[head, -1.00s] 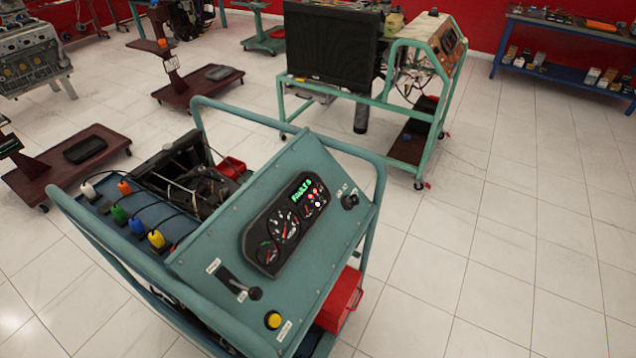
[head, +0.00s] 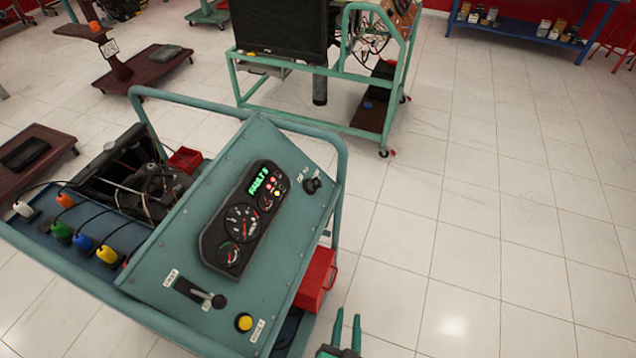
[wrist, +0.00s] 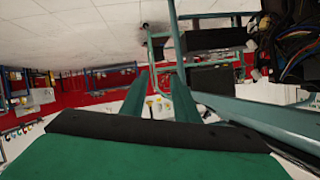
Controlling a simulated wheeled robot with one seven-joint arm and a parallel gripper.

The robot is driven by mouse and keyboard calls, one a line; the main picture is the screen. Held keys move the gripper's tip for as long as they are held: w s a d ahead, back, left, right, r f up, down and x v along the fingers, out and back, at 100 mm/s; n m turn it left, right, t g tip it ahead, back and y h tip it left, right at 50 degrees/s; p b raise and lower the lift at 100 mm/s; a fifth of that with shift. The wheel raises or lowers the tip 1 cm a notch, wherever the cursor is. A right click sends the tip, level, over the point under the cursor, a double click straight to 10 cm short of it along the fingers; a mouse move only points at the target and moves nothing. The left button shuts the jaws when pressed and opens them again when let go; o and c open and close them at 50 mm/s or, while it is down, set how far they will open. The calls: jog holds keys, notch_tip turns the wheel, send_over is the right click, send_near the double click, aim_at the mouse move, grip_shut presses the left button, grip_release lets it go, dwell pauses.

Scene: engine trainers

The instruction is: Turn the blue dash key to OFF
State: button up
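The dash key (head: 313,185) sits at the upper right of the sloped teal dash panel (head: 285,233) in the head view. It looks dark, and its blue colour and exact position are too small to tell. Small white labels stand just above it. My gripper (head: 347,326) shows at the bottom edge of the head view, to the right of the panel and well below the key. Its two green fingers are apart with nothing between them. The fingers (wrist: 153,95) also show in the wrist view, spread and empty. The key cannot be made out there.
The gauge cluster (head: 243,220) is lit with green text. A lever (head: 218,300) and yellow button (head: 243,322) are lower on the panel. A teal tube frame (head: 341,165) borders it, with a red box (head: 316,279) at its side. Floor to the right is clear.

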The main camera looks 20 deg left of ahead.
jog(key=w+a+y, duration=0.2)
jog(key=w, duration=0.5)
jog(key=n+g+y, duration=0.2)
jog(key=n+y, duration=0.5)
jog(key=y, duration=0.3)
send_near(320, 187)
jog(key=w, duration=0.1)
jog(key=x, duration=1.1)
jog(key=shift+s+a, duration=0.2)
jog(key=shift+a, duration=0.05)
grip_shut()
